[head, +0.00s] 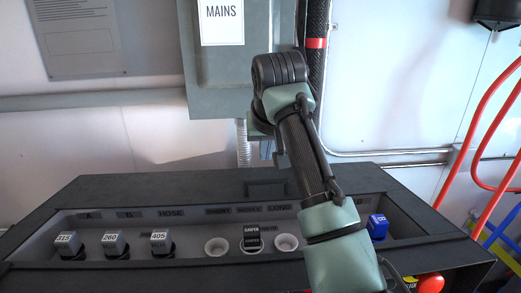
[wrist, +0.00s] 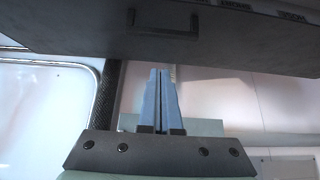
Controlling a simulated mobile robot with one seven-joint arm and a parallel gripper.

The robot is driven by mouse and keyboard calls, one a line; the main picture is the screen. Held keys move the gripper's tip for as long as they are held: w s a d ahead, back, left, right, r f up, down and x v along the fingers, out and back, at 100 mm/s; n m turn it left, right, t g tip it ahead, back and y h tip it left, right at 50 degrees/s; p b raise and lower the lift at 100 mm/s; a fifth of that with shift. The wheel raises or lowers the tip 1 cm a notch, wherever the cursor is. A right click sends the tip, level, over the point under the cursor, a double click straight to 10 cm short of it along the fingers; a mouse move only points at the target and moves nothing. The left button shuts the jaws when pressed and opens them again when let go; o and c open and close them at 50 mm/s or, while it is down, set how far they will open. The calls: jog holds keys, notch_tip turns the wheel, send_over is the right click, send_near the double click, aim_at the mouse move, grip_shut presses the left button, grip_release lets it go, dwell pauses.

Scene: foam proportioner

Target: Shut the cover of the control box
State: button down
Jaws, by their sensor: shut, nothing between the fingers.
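The control box (head: 120,190) is a wide black console across the lower head view. Its long recess, with switches and sockets, is exposed. A dark bar handle (head: 266,188) sits at the middle of its far edge. I cannot clearly tell the cover apart from the console top. In the wrist view the handle (wrist: 162,32) is on a dark panel across the top. My gripper (wrist: 161,72) has its blue fingers together and empty, pointing toward the handle but apart from it. In the head view my gripper (head: 265,150) is just behind the far edge, mostly hidden by my wrist.
Labelled switches (head: 110,244), round sockets (head: 286,243) and a blue switch (head: 377,226) fill the recess. A red button (head: 430,283) is at the right. A grey-green MAINS cabinet (head: 222,70) stands behind my wrist. Red tubing (head: 480,150) is at the far right.

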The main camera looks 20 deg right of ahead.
jog(key=p, duration=0.3)
send_over(265, 190)
jog(key=w, duration=0.3)
jog(key=f, duration=0.6)
jog(key=shift+s+d, duration=0.2)
jog(key=shift+d, duration=0.05)
jog(key=shift+s+a+r+p, duration=0.15)
jog(key=shift+s+p, duration=0.3)
jog(key=shift+s, duration=0.25)
jog(key=shift+s+a+r+p, duration=0.15)
jog(key=shift+s+p, duration=0.25)
jog(key=shift+s, duration=0.3)
jog(key=shift+s+a, duration=0.1)
jog(key=shift+s, duration=0.4)
jog(key=shift+s+p, duration=0.1)
jog(key=shift+p, duration=0.2)
